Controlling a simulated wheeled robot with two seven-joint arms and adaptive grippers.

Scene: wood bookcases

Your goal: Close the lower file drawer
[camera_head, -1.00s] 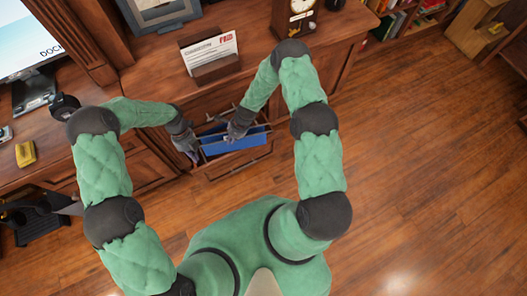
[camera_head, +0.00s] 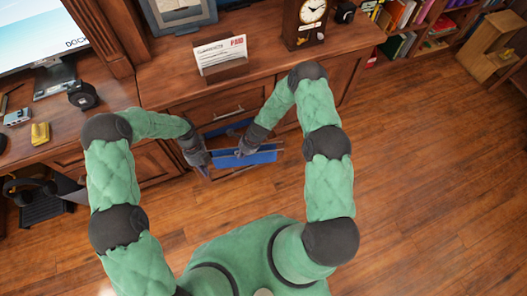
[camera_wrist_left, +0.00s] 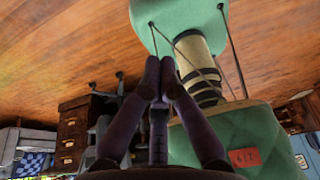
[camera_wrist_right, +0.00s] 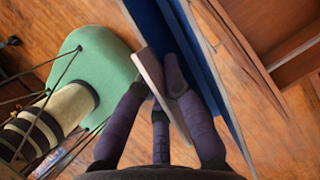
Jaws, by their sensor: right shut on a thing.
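The lower file drawer (camera_head: 262,166) stands open below a desk drawer front with a metal handle. A blue file panel (camera_head: 262,155) sits at the drawer, and more blue shows behind it. My right gripper (camera_head: 241,151) is at the blue panel. In the right wrist view its fingers (camera_wrist_right: 162,88) are shut on a thin pale panel (camera_wrist_right: 152,75) beside the blue one (camera_wrist_right: 185,60). My left gripper (camera_head: 203,166) is at the drawer's left side. In the left wrist view its fingertips (camera_wrist_left: 160,65) are together with nothing visible between them. My forearms hide part of the drawer.
The desk top above holds a card holder (camera_head: 222,55), a clock (camera_head: 305,22) and a framed item (camera_head: 180,14). A monitor (camera_head: 45,40) and a yellow item (camera_head: 40,133) are at the left. The wood floor (camera_head: 430,190) at the right is clear.

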